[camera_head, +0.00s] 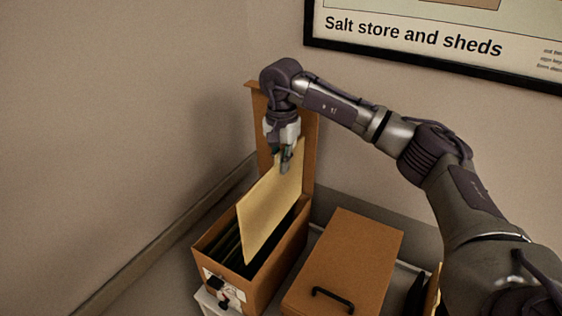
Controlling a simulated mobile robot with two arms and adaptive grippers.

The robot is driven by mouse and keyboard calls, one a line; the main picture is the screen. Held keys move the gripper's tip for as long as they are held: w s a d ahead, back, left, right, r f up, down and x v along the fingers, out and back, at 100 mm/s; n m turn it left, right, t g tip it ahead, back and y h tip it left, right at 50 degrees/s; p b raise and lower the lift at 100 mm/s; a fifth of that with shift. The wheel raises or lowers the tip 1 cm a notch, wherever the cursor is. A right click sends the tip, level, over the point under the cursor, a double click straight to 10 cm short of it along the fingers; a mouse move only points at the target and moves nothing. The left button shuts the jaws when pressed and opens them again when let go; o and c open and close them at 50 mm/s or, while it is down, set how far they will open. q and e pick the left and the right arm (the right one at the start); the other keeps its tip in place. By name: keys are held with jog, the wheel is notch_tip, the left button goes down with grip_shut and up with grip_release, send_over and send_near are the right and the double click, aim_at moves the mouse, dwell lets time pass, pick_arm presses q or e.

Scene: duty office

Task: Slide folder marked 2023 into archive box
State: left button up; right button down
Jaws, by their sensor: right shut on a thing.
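A tan folder (268,213) hangs from my right gripper (286,160), which is shut on its upper edge. The folder is tilted, and its lower part reaches the opening of the brown archive box (276,277). Dark folders (229,247) stand inside the box, along its left side. The box's tall brown back panel or raised lid (309,150) stands behind the folder. No 2023 mark is readable on the folder from here. My left gripper is not in view.
A closed brown box or lid with a black handle (333,299) lies right of the open box. Walls rise behind and to the left. A framed poster (420,40) hangs on the back wall. Something tan and black shows beside my right arm, partly hidden.

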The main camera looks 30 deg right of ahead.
notch_tip(320, 180, down, 25)
jog(key=b, duration=1.7)
jog(key=shift+f, duration=0.15)
dwell(0.9)
jog(key=shift+w, duration=0.1)
jog(key=c, duration=1.4)
grip_release()
jog(key=shift+c, duration=0.2)
jog(key=shift+o, duration=1.1)
jog(key=shift+w, duration=0.1)
jog(key=shift+f, duration=0.1)
